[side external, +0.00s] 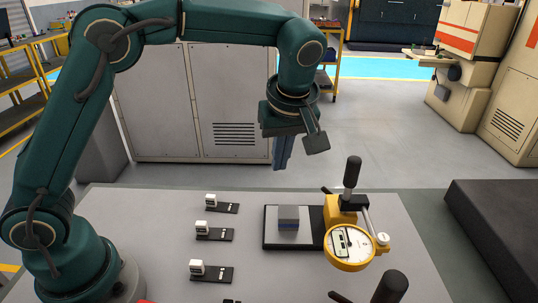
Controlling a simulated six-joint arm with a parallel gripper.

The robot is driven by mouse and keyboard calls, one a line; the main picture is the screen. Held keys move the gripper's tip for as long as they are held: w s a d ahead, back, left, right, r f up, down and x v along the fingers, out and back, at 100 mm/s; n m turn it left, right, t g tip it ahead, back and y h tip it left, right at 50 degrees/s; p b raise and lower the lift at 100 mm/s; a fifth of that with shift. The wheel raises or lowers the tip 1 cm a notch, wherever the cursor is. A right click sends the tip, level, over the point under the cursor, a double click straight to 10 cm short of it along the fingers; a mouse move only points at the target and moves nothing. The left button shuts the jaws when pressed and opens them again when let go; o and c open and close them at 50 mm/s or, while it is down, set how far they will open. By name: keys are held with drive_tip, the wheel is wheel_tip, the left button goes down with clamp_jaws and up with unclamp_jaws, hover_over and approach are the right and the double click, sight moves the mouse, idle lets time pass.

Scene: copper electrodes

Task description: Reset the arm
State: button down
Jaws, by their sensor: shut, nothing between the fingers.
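My gripper (283,160) hangs from my dark green arm in the upper middle of the side external view. Its fingers point down, pressed together, with nothing between them. It is well above the table, behind and above a small grey block.
Right of the plate stands a yellow gauge with a round dial (349,246) and black knob. A black knob (390,287) rises at the front. The grey table (130,210) is otherwise mostly clear.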

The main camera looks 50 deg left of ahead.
drive_tip(key=v, duration=0.6)
drive_tip(key=s+a+r+t+h, duration=0.1)
drive_tip(key=s+a+r+t, duration=0.1)
drive_tip(key=s+a+r, duration=0.5)
drive_tip(key=s+d+f+m+t+h, duration=0.1)
drive_tip(key=s+d+f+m+h, duration=0.1)
drive_tip(key=s+f+m, duration=0.7)
drive_tip(key=f+m, duration=0.1)
drive_tip(key=m, duration=0.2)
drive_tip(key=shift+s+f+t, duration=0.3)
drive_tip(key=shift+s, duration=0.1)
